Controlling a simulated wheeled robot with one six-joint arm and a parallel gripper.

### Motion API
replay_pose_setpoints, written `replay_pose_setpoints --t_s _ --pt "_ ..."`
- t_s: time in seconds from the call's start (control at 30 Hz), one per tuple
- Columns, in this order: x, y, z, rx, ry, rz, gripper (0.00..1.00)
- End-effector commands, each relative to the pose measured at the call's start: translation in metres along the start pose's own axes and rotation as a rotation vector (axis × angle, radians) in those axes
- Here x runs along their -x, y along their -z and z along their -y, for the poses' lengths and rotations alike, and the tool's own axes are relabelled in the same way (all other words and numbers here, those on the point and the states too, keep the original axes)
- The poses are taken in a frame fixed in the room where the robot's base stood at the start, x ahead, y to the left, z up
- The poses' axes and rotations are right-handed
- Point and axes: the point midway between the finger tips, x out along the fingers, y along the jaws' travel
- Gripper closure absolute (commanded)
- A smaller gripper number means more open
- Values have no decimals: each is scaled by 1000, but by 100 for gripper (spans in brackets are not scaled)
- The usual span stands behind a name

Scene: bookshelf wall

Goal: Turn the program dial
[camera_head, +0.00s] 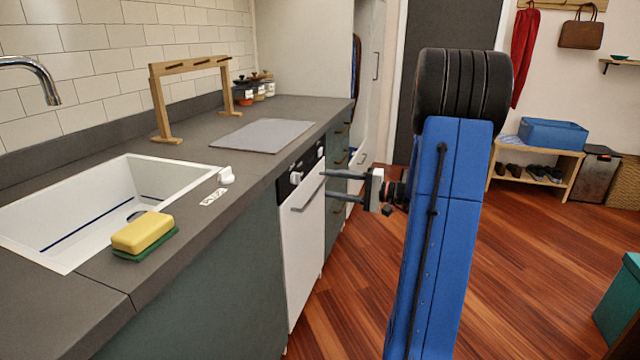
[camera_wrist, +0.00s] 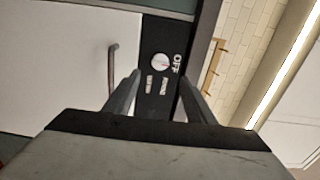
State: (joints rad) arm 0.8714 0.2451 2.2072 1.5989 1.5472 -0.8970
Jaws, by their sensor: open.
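A white dishwasher (camera_head: 302,240) has a black control panel (camera_head: 308,163) along its top edge, with a round white dial (camera_head: 295,178) near one end and another white knob (camera_head: 320,151) near the other. In the wrist view, a round white dial (camera_wrist: 160,63) with a small red mark sits on the black panel, beside the word OFF and smaller labels. I cannot tell which one is the program dial. My gripper (camera_head: 323,184) is open and empty in front of the dishwasher. In the wrist view its fingertips (camera_wrist: 159,76) stand either side of the line to the dial, apparently short of it.
The dishwasher's bar handle (camera_head: 308,194) runs just below the panel; it also shows left of the fingers in the wrist view (camera_wrist: 112,70). The dark countertop (camera_head: 230,160) overhangs above, with a sponge (camera_head: 143,232) by the sink. The wooden floor in front is clear.

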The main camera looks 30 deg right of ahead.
Motion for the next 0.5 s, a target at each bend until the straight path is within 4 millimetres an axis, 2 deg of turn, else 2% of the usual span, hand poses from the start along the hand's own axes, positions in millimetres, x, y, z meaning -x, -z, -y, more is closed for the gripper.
replay_pose_setpoints --t_s 0.03,0.2,0.5 --pt "11 1 0 0 0 -4 50" --pt "40 1 0 0 0 -4 50" --pt "72 0 0 0 0 -2 50"
